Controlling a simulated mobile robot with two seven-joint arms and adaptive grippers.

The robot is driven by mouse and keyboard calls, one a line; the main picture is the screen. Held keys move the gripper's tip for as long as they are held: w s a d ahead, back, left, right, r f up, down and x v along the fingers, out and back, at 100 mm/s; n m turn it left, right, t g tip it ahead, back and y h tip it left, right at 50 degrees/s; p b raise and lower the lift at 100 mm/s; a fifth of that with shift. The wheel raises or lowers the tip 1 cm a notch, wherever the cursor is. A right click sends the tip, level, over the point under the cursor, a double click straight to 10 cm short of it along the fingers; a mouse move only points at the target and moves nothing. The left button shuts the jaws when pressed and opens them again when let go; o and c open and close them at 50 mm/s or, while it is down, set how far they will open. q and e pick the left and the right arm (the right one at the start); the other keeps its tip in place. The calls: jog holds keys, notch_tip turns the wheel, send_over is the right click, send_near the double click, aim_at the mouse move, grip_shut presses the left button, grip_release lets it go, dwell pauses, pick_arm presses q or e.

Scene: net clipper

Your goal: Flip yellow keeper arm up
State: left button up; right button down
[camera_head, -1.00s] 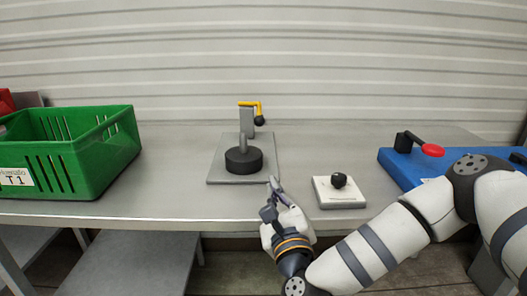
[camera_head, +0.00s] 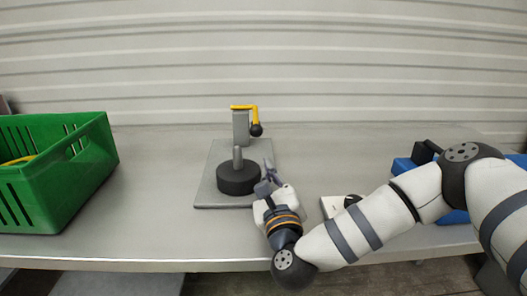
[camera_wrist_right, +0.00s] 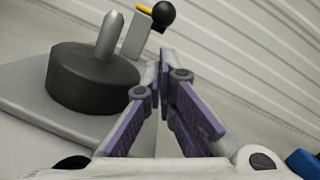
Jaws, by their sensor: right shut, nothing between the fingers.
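The yellow keeper arm (camera_head: 243,107) sits on top of a grey post at the back of a grey base plate (camera_head: 205,190). Its end bends down and carries a black ball (camera_head: 256,130). The ball also shows in the right wrist view (camera_wrist_right: 163,13), beside the yellow top (camera_wrist_right: 144,10). A black round disc (camera_head: 238,180) with a grey peg (camera_head: 238,156) stands in front of the post. My right gripper (camera_head: 268,168) is shut and empty, just right of the disc and below the ball. Its closed fingertips (camera_wrist_right: 163,55) point toward the post in the wrist view. My left gripper is not in view.
A green crate (camera_head: 75,160) stands at the left of the grey table. A white block with a black knob (camera_head: 332,206) is partly hidden behind my right arm. A blue item (camera_head: 403,170) lies at the right. The table left of the plate is clear.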

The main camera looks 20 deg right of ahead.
jog(key=x, duration=0.7)
jog(key=shift+w, duration=0.4)
jog(key=shift+r, duration=0.1)
